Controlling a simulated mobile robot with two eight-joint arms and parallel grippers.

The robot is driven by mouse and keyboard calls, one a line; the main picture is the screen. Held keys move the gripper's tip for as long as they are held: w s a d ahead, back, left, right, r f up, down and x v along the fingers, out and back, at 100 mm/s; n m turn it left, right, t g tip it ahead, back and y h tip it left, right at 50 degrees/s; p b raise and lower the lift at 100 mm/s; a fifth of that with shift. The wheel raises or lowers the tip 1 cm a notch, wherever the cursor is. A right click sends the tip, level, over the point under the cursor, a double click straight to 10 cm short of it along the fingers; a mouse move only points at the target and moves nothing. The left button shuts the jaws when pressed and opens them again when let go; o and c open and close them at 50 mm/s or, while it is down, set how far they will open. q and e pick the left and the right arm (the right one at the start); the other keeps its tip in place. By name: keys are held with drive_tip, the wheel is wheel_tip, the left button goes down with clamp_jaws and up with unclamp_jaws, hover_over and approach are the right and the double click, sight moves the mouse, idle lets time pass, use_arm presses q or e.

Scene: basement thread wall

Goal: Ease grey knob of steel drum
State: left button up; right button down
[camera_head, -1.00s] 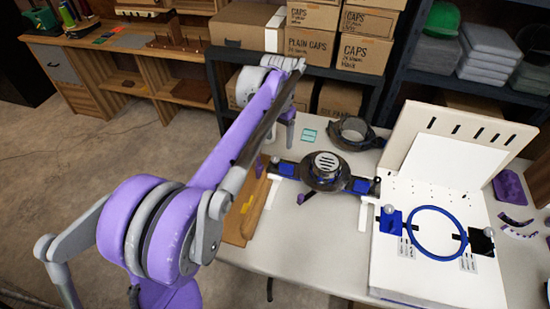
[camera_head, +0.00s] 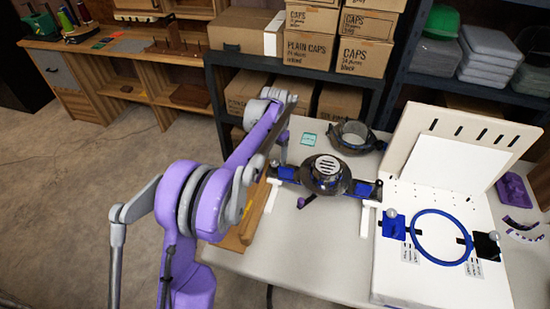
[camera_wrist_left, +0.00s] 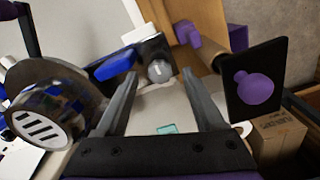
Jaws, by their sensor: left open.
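The steel drum (camera_head: 326,172) with a slotted cap sits in a dark holder on the table. It also shows at the left of the left wrist view (camera_wrist_left: 55,105). The round grey knob (camera_wrist_left: 159,70) is on a dark plate beside a blue tab (camera_wrist_left: 112,65). My left gripper (camera_wrist_left: 160,82) is open, its two fingers on either side of the knob in the picture. I cannot tell whether they touch it. In the head view my left arm covers most of this gripper (camera_head: 284,148) and I cannot make out the knob.
A dark ring-shaped part (camera_head: 352,137) stands behind the drum. A white board with a blue hoop (camera_head: 441,236) is on the right. A dark plate with a purple shape (camera_wrist_left: 255,88) is close to the right finger. Cardboard boxes (camera_head: 308,50) fill the shelf behind.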

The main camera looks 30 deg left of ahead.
use_arm(q)
drive_tip(key=shift+f, duration=0.4)
clamp_jaws()
